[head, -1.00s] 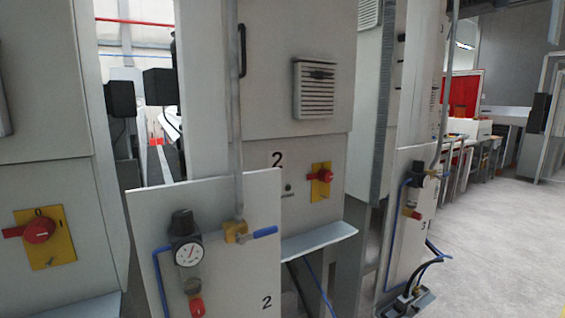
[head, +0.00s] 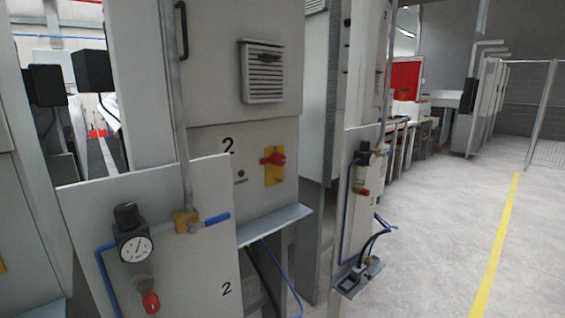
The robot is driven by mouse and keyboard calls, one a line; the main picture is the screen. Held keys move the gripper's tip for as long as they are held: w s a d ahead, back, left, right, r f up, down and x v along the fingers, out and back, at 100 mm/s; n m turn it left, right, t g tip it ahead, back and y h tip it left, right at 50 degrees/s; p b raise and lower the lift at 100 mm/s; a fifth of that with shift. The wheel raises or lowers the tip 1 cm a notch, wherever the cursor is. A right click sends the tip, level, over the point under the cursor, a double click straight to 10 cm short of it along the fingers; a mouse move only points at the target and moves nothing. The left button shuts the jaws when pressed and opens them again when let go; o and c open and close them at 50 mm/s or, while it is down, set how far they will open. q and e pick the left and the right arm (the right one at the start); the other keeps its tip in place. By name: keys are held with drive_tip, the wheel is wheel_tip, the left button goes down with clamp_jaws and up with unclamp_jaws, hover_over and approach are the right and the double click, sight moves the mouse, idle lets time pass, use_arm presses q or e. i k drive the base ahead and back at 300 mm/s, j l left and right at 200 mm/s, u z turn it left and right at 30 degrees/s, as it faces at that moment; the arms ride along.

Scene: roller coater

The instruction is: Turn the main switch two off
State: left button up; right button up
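Main switch two is a red rotary handle (head: 277,159) on a yellow plate (head: 274,180). It sits on the grey cabinet (head: 215,142) marked with a black 2, right of that number. Its red handle lies roughly level, with its narrow end pointing left. A small shelf (head: 275,224) juts out below it. Neither of my grippers is in the head view.
A front panel marked 2 (head: 190,270) carries a pressure gauge (head: 136,249), a red knob (head: 151,303) and a blue-handled valve (head: 216,219). A third unit's panel (head: 352,225) stands right. Open floor (head: 430,250) with a yellow line (head: 495,245) lies at right.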

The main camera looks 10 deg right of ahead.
sight(277, 158)
drive_tip(key=i+l, duration=0.2)
drive_tip(key=l, duration=0.15)
drive_tip(key=i+l+u, duration=0.1)
drive_tip(key=l, duration=0.3)
drive_tip(key=i+l, duration=0.25)
drive_tip(key=l, duration=0.15)
drive_tip(key=i+l, duration=0.15)
drive_tip(key=l, duration=0.2)
drive_tip(key=i+l+u, duration=0.1)
drive_tip(key=l, duration=0.3)
drive_tip(key=i+l, duration=0.25)
drive_tip(key=l, duration=0.15)
